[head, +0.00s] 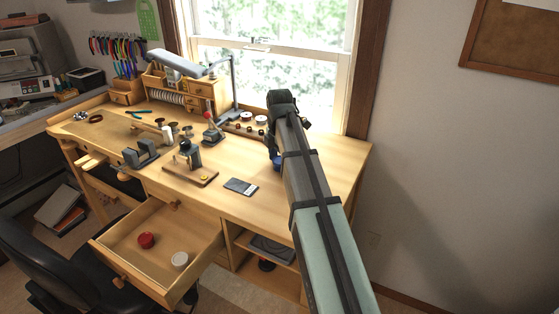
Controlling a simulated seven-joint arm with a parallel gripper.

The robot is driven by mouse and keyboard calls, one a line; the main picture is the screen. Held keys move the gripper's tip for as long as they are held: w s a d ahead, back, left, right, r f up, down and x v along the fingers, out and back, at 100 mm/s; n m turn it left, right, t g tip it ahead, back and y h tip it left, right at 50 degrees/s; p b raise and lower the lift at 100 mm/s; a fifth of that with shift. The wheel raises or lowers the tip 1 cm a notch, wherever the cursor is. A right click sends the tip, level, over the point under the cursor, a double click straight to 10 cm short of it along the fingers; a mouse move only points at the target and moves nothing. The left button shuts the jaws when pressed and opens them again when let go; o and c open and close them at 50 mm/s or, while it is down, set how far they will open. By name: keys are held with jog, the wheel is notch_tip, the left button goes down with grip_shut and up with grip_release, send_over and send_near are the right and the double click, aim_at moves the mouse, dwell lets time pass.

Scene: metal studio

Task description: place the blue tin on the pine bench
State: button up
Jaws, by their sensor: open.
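The blue tin (276,163) is at the right part of the pine bench (318,160), mostly hidden behind my arm. It appears to rest on the bench top. My gripper (274,152) points down right at the tin, with its fingers largely hidden by my arm. It is open; I cannot tell whether its fingers touch the tin.
An open drawer (160,243) juts out at the front, holding a red tin (146,240) and a white tin (180,261). A phone-like slab (240,187), a vise-like tool (141,152) and a lamp (190,65) stand on the bench. The bench's right end is clear.

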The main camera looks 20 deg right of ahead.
aim_at(279, 160)
notch_tip(279, 160, up, 12)
dwell(0.6)
dwell(0.4)
